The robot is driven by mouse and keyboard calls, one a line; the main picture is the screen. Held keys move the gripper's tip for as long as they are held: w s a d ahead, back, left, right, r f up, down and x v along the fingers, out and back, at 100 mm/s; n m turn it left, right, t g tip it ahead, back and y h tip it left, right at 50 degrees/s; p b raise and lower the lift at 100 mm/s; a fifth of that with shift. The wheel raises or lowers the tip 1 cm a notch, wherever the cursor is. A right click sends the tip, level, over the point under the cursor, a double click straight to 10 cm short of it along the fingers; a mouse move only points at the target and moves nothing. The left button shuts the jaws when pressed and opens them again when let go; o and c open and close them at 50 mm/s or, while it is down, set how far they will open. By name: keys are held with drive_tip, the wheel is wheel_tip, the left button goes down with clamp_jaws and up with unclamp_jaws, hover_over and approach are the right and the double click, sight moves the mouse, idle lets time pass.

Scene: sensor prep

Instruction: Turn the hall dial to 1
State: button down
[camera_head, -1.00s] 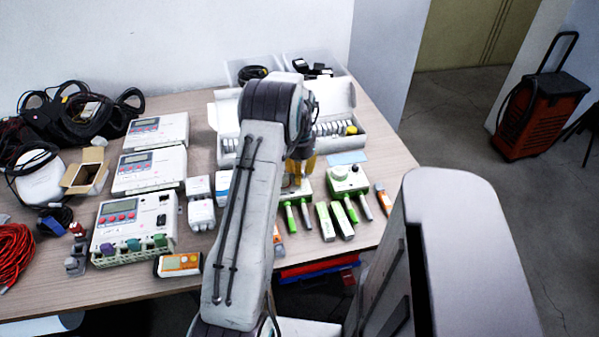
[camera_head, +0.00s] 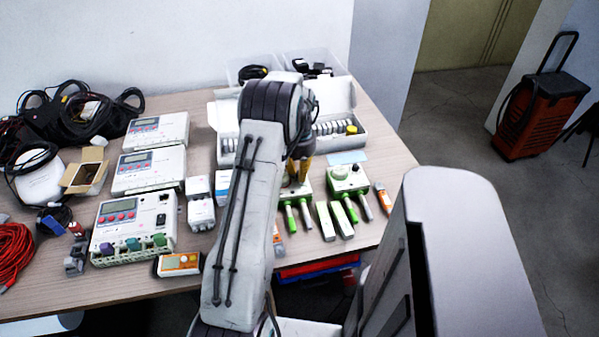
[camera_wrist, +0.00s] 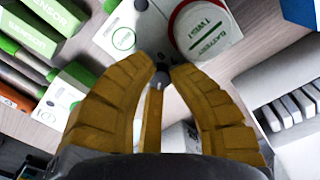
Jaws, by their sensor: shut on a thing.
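My gripper (camera_wrist: 162,76) points down with its yellow fingers closed around a small dark grey knob (camera_wrist: 160,80). I take this knob to be the hall dial; its pointer and scale cannot be read. In the head view my gripper (camera_head: 299,174) is over a white-and-green box (camera_head: 305,198), partly hidden by my arm. Beside it on the right stands a similar box (camera_head: 341,185) with a round white dial (camera_head: 349,170). The wrist view shows a white round piece with a red rim (camera_wrist: 203,28), marked TWIST, close beyond the fingertips.
Several slim green-and-white sensors (camera_head: 341,222) lie near the table's front edge. A long white open box (camera_head: 362,138) stands behind my gripper. White meters (camera_head: 149,170) and black cables (camera_head: 80,118) fill the left side. An orange-and-white pen-like thing (camera_head: 382,199) lies at the right.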

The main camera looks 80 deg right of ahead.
drive_tip(key=shift+f+n, duration=0.1)
drive_tip(key=shift+n, duration=0.4)
drive_tip(key=c, duration=1.1)
unclamp_jaws()
wheel_tip(320, 180, up, 12)
drive_tip(key=shift+r, duration=0.1)
drive_tip(key=shift+o, duration=0.2)
